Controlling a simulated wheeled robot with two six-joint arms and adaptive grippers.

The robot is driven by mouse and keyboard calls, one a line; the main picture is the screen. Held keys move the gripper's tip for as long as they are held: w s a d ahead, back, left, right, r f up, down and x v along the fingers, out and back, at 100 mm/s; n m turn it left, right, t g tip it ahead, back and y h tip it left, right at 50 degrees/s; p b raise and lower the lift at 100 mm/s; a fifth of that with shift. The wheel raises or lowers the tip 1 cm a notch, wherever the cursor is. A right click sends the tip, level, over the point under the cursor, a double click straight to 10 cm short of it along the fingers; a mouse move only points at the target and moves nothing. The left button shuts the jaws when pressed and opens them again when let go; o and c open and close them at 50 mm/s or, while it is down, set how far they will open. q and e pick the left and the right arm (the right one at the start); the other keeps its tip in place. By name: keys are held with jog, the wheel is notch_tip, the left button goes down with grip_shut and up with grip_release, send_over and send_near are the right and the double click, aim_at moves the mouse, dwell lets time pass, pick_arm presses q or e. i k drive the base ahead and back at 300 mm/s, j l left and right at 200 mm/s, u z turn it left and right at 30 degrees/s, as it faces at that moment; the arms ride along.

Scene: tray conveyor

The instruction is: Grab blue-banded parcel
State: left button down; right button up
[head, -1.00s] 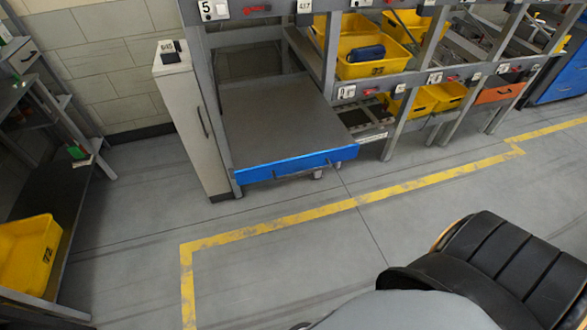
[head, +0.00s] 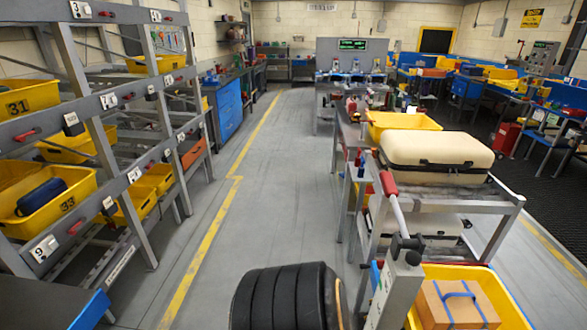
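A brown cardboard parcel (head: 437,308) with a blue band around it shows at the lower right of the head view. It sits in a yellow bin (head: 512,310) beside the trolley, and its lower part is cut off by the frame edge. Neither of my grippers is in view.
A metal trolley (head: 507,205) with beige cases (head: 437,150) stands at the right, a grey post with a red-handled lever (head: 396,215) in front. A black ribbed cylinder (head: 285,297) is at bottom centre. Racks with yellow bins (head: 30,97) line the left; the floor aisle (head: 275,190) is clear.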

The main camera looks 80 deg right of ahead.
aim_at(439, 306)
jog(key=z, duration=4.3)
jog(key=i+j+u, duration=0.15)
jog(key=j, duration=0.35)
jog(key=j+u, duration=0.15)
jog(key=j, duration=0.35)
